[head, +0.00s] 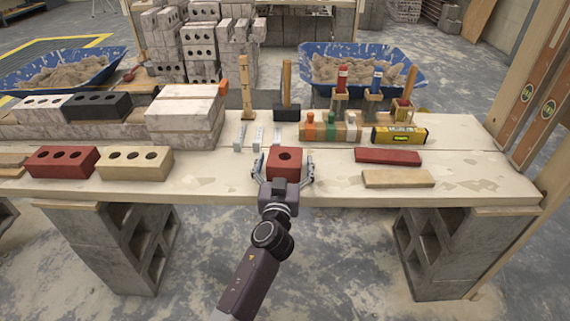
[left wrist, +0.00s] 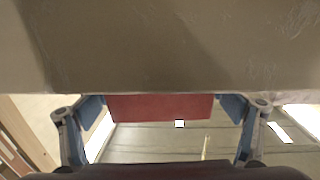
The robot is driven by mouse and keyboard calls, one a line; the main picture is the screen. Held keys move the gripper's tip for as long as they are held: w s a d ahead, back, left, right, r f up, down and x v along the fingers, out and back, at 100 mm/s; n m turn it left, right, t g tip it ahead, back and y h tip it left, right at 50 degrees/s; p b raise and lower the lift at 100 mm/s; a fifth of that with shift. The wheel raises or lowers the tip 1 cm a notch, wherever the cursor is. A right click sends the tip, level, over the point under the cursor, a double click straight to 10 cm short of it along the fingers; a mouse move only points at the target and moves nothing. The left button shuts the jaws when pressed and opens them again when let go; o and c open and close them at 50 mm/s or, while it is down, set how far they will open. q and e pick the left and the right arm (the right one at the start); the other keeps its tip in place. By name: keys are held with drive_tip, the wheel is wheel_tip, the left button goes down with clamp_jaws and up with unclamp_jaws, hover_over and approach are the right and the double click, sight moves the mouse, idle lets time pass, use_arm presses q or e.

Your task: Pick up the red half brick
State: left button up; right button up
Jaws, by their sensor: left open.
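The red half brick (head: 285,158), a short block with one round hole, sits near the front edge of the wooden table top (head: 235,190). My left gripper (head: 284,172) reaches it from the front, open, with one finger on each side of it. In the left wrist view the brick (left wrist: 160,106) shows as a red strip between the two spread fingers (left wrist: 162,112). I see small gaps beside it, and cannot tell if either finger touches it. A large beige surface hides the rest of it there. My right gripper is not in view.
A red three-hole brick (head: 62,162) and a tan brick (head: 134,163) stand to the left. A thin red slab (head: 388,156) and a thin tan slab (head: 398,178) lie to the right.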

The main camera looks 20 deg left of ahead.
use_arm(q)
drive_tip(key=c, duration=2)
drive_tip(key=shift+r, duration=0.15)
drive_tip(key=shift+c, duration=0.3)
drive_tip(key=shift+r, duration=0.15)
